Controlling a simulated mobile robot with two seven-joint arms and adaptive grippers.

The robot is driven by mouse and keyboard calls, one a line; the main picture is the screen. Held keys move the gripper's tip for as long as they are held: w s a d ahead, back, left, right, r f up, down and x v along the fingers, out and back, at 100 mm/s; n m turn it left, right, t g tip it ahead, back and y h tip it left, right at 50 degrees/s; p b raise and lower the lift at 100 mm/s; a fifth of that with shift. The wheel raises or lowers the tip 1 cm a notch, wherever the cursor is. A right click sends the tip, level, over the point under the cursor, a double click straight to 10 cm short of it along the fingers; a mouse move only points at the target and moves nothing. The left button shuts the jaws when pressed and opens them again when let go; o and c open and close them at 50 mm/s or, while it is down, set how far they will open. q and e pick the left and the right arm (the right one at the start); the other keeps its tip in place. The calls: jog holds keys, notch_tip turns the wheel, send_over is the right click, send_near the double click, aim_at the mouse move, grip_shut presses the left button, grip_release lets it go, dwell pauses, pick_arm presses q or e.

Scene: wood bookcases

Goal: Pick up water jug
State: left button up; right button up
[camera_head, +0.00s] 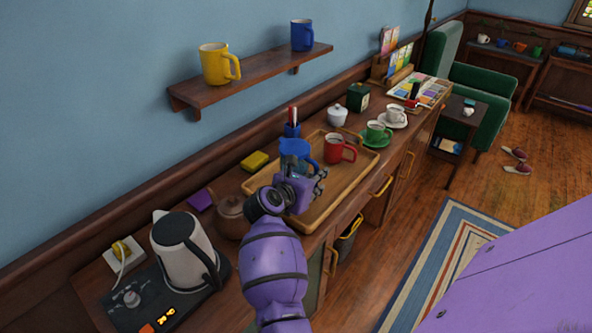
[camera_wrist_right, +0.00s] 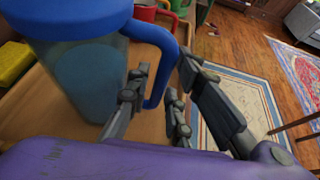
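The water jug (camera_head: 293,148) has a blue lid and handle and a see-through bluish body. It stands upright on the wooden tray, partly hidden by my right gripper (camera_head: 315,184). In the right wrist view the jug (camera_wrist_right: 85,75) is very close, at the upper left, with its blue handle facing right. My right gripper (camera_wrist_right: 163,82) is open there, its fingers apart on either side of the handle's lower part. I cannot tell whether any finger touches the handle. My left gripper is not in view.
The tray (camera_head: 309,221) also holds a red mug (camera_head: 337,149). A kettle (camera_head: 181,247), brown pot (camera_head: 233,216) and yellow sponge (camera_head: 253,161) are nearby. A shelf (camera_head: 245,76) with two mugs juts out above.

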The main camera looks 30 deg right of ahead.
jog(key=shift+w+d+f, duration=0.2)
jog(key=shift+d+f, duration=0.05)
jog(key=shift+d, duration=0.1)
jog(key=shift+c, duration=0.4)
grip_shut()
jog(key=shift+r, duration=0.2)
jog(key=shift+r, duration=0.1)
